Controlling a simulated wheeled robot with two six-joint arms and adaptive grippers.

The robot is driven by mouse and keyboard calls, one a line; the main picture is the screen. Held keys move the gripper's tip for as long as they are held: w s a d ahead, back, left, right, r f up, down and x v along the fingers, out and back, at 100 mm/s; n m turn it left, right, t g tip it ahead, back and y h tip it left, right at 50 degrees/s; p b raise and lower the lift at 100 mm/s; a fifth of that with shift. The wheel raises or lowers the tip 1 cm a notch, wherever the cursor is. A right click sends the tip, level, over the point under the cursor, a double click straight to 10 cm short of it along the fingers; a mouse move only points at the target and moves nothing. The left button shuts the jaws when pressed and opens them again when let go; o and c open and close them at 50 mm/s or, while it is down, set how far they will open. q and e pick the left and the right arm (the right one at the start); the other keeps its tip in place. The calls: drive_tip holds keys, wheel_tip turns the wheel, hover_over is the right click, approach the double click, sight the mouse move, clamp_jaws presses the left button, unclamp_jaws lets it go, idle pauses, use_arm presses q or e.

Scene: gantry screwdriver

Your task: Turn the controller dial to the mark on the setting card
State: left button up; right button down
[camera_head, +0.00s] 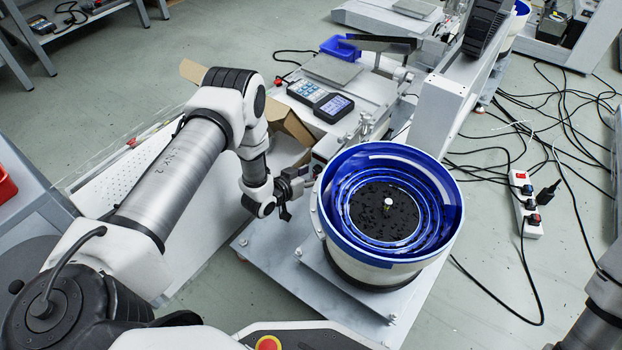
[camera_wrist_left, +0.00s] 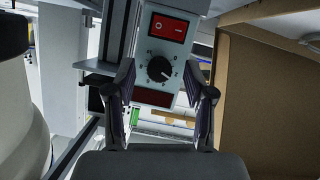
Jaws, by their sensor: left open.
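The controller (camera_wrist_left: 146,52) is a grey box in the left wrist view, with a red rocker switch on its upper part. Its round black dial (camera_wrist_left: 159,69) sits below the switch, ringed by small printed marks. A light pointer line on the dial seems to point to the lower right; the marks are too small to read. My left gripper (camera_wrist_left: 161,82) is open, its two fingers on either side of the dial and apart from it. In the head view my left gripper (camera_head: 292,188) is left of the blue bowl. I cannot make out a setting card. My right gripper is out of view.
The blue-rimmed feeder bowl (camera_head: 447,190) stands close to the right of my left gripper. A handheld panel (camera_head: 336,105) lies on the machine behind. Brown cardboard (camera_wrist_left: 268,95) is on the right in the wrist view. A power strip (camera_head: 525,203) and cables lie on the floor.

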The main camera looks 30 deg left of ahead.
use_arm(q)
clamp_jaws()
drive_tip(key=shift+r, duration=0.1)
